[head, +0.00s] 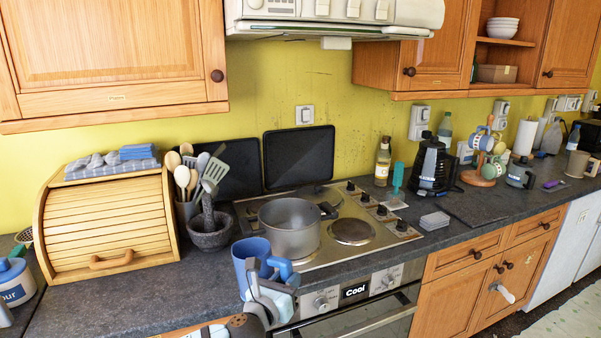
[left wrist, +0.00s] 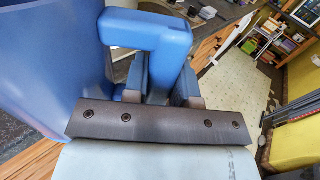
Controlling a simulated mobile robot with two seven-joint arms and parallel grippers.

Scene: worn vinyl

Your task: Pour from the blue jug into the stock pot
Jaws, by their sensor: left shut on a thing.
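The blue jug (head: 250,262) is at the front edge of the counter, just left of and in front of the stock pot, and looks roughly upright. My left gripper (head: 272,280) is shut on the jug's handle. In the left wrist view the blue handle (left wrist: 150,35) passes between the two fingers (left wrist: 155,80), with the jug's body (left wrist: 45,70) at the left. The grey stock pot (head: 290,235) stands on the hob, its dark handle pointing right. The insides of the jug and pot cannot be made out clearly. My right gripper is not in view.
A stone mortar (head: 210,235) and a utensil pot stand left of the hob (head: 375,240). A wooden bread bin (head: 105,225) is further left. A coffee maker (head: 430,165) and bottle (head: 382,160) stand to the right. The cooker hood (head: 335,15) hangs above. The counter front-left is clear.

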